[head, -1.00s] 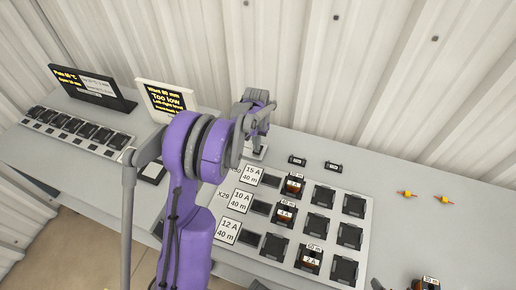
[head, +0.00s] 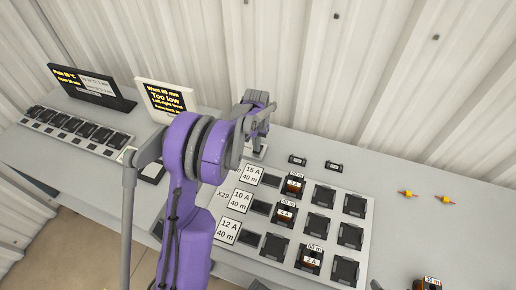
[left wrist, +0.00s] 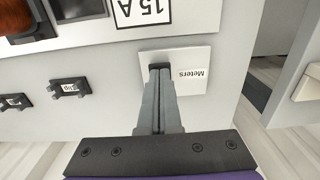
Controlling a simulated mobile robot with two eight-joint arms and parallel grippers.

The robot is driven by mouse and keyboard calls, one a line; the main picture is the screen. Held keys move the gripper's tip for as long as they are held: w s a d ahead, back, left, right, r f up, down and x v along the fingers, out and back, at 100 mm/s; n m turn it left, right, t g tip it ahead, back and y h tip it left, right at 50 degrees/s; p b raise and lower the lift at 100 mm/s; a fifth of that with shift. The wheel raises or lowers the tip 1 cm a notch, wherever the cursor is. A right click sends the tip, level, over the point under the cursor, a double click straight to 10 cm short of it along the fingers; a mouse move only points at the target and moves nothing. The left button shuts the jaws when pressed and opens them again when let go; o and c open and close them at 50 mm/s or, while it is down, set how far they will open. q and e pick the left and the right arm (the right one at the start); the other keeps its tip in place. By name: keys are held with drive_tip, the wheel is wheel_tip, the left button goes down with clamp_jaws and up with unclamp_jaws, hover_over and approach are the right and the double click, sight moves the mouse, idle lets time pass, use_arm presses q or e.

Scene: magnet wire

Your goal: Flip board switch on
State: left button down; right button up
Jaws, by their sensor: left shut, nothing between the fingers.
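A white plate labelled "Meters" (left wrist: 190,74) lies on the grey bench in the left wrist view. It shows partly in the head view (head: 260,153), beyond the top of the white board (head: 340,187). My left gripper (head: 259,142) is shut and empty, with its fingers pointing down at this plate. In the left wrist view the fingertips (left wrist: 160,69) overlap the plate's left half, beside the word. A small dark part shows at the tips; whether it is a switch, and whether they touch it, I cannot tell. My right gripper is not in view.
Two small black labelled parts (head: 297,160) (head: 333,166) lie beside the plate. The board carries black sockets and labels such as "15 A". Two yellow-red pieces (head: 407,194) (head: 445,199) lie at right. A display reading "Too low" (head: 166,100) stands behind my left arm.

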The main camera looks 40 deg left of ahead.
use_arm(q)
drive_tip(key=shift+f+b, duration=0.3)
drive_tip(key=shift+f, duration=0.15)
drive_tip(key=shift+r, duration=0.15)
drive_tip(key=shift+r+p, duration=1.7)
drive_tip(key=shift+r, duration=1.7)
drive_tip(key=s+d+r+m+t, duration=0.1)
drive_tip(key=s+d+r, duration=0.4)
drive_tip(key=d, duration=0.2)
drive_tip(key=s+d+r+m+t, duration=0.1)
drive_tip(key=s+d+r+t, duration=0.1)
drive_tip(key=s+d+r, duration=0.3)
drive_tip(key=s+d+f+m+t, duration=0.1)
drive_tip(key=s+d+t, duration=0.1)
drive_tip(key=s+d, duration=0.7)
drive_tip(key=shift+s+f+m, duration=0.25)
drive_tip(key=shift+s+m, duration=0.05)
drive_tip(key=shift+s, duration=0.95)
